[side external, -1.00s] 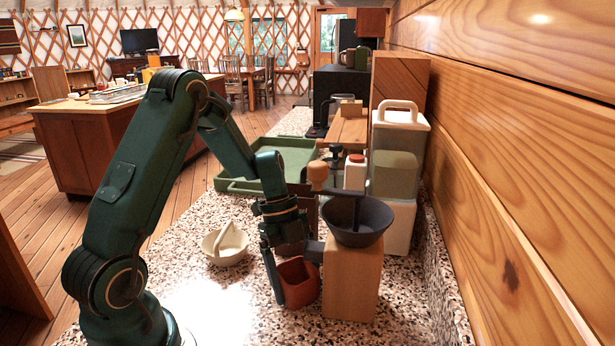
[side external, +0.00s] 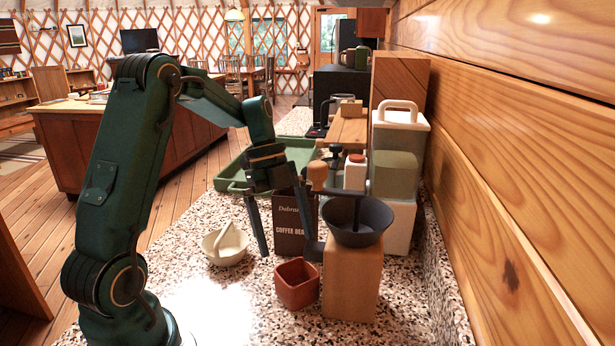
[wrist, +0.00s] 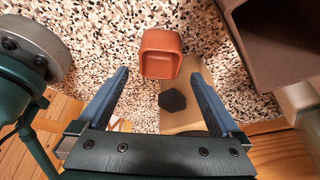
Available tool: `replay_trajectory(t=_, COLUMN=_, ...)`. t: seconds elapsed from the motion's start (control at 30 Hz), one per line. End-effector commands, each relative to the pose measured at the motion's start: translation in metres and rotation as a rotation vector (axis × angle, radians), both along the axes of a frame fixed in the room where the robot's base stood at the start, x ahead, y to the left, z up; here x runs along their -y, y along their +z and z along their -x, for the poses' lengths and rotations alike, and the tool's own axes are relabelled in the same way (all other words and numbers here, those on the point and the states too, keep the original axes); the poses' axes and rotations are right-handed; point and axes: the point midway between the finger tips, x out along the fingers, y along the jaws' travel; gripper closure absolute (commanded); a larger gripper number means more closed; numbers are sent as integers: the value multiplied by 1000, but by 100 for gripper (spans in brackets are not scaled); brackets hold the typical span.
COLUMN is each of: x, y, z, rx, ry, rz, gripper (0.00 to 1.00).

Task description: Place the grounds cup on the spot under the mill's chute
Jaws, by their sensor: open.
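The reddish-brown square grounds cup (side external: 297,285) stands upright on the speckled counter, close to the left of the mill's wooden body (side external: 352,282). The mill has a dark hopper (side external: 357,222) and a dark chute (side external: 313,250) on its left side, just above the cup's back edge. I cannot tell if the cup is centred under it; the spot is not clearly visible. My gripper (side external: 287,247) is open and empty above the cup, apart from it. In the wrist view the cup (wrist: 161,53) shows just beyond my open fingertips (wrist: 160,75).
A dark coffee bean box (side external: 294,225) stands behind the cup. A cream bowl (side external: 225,246) sits to the left, and a green tray (side external: 232,186) lies farther back. White and green containers (side external: 393,175) stand behind the mill by the wooden wall. The front-left counter is clear.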

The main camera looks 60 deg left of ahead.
Motion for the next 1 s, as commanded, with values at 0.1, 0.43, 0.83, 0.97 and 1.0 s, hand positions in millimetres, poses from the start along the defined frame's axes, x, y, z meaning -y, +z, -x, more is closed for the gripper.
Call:
replay_trajectory(t=0.1, x=-7, y=14, z=-1, rx=4, ry=2, rz=-1, gripper=0)
replay_trajectory(t=0.43, x=6, y=37, z=6, rx=-31, ry=119, rz=-61, gripper=0)
replay_trajectory(t=0.83, x=68, y=67, z=50, rx=-32, ry=773, rz=-218, gripper=0)
replay_trajectory(t=0.97, x=84, y=70, z=71, rx=15, ry=1031, rz=-189, gripper=0)
replay_trajectory(t=1.0, x=88, y=70, z=77, rx=30, ry=1109, rz=-168, gripper=0)
